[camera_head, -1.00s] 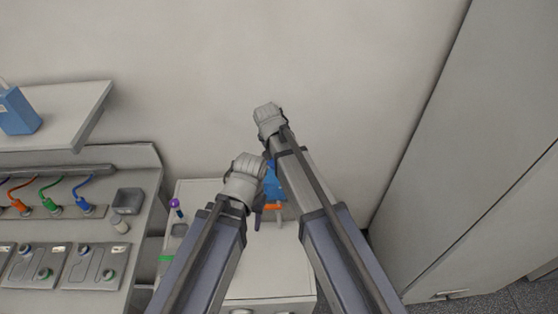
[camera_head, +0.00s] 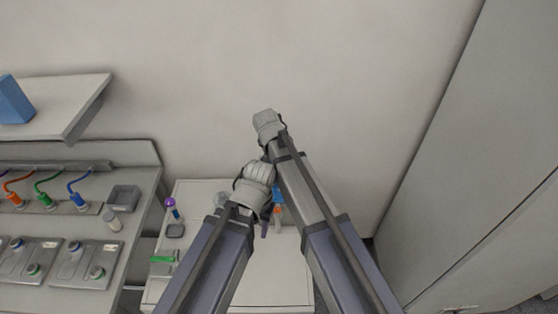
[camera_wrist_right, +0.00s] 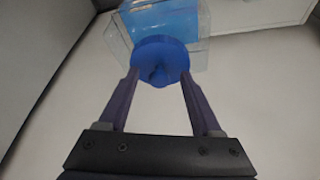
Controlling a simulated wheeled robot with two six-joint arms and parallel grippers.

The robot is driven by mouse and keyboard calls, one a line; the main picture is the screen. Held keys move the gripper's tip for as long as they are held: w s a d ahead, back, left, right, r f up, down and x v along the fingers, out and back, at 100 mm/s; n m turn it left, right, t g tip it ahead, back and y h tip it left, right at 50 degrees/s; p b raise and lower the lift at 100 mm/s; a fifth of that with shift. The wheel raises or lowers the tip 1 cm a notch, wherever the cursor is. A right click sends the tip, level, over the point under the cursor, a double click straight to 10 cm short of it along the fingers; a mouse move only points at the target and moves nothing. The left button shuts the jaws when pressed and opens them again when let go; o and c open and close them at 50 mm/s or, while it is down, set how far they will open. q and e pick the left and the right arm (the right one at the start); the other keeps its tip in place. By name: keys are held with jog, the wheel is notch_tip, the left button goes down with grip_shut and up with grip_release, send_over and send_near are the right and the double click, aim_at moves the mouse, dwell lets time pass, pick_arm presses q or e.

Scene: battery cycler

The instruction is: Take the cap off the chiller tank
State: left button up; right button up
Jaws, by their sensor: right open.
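In the right wrist view, a round blue cap (camera_wrist_right: 160,55) sits on a clear tank (camera_wrist_right: 203,22) with blue inside. My right gripper (camera_wrist_right: 160,77) is open, its fingertips at the two sides of the cap's near edge. I cannot tell whether they touch it. In the head view, my right gripper is hidden behind its own arm. A dark finger of my left gripper (camera_head: 265,226) shows below its wrist, beside small blue and orange parts (camera_head: 278,209) partly hidden between the arms. Whether the left gripper holds anything is unclear.
A white cabinet top (camera_head: 200,194) lies under the arms, with a purple-topped item (camera_head: 171,205) and a green item (camera_head: 163,259) on its left. A bench (camera_head: 140,205) with cables and cells stands left. A tall cabinet (camera_head: 480,160) stands right.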

grip_shut()
dwell(0.3)
dwell(1.0)
